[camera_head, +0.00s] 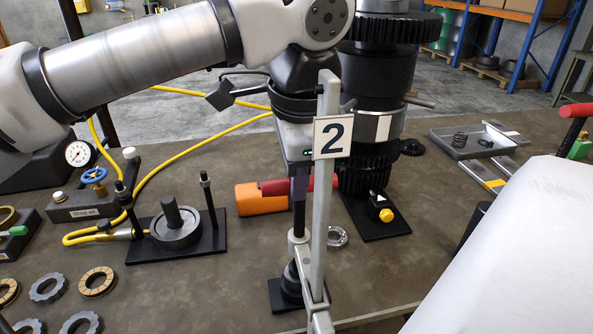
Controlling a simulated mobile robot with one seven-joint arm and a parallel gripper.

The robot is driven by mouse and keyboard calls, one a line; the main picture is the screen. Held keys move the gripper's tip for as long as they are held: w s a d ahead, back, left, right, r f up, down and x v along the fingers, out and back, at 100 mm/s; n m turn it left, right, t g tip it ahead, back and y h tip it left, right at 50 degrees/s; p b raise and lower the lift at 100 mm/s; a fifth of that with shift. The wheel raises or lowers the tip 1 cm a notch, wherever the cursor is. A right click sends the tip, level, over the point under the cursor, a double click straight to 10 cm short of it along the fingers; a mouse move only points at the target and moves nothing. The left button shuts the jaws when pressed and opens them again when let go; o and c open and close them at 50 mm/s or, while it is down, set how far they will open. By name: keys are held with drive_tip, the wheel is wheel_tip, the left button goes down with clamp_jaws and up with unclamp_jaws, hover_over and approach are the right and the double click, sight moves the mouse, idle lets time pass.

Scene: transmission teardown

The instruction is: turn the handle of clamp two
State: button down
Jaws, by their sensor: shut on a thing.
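Clamp two stands at the front middle: a grey upright bar (324,225) with a white plate (333,136) marked "2". Its red handle (273,187) lies roughly level behind the bar, and a short red end shows to the right of it. My gripper (300,187) points down from above, with a dark finger across the handle. It is shut on the handle. The bar and plate hide part of my gripper and the grip itself. A dark spindle and foot (291,280) stand below the handle.
A tall dark gear stack (372,130) stands close behind on the right. A black fixture (178,230) with two posts is at left. Another red handle (576,110) and a white panel (520,250) are at right.

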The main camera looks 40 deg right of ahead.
idle(0.5)
drive_tip(key=c, duration=1.3)
unclamp_jaws()
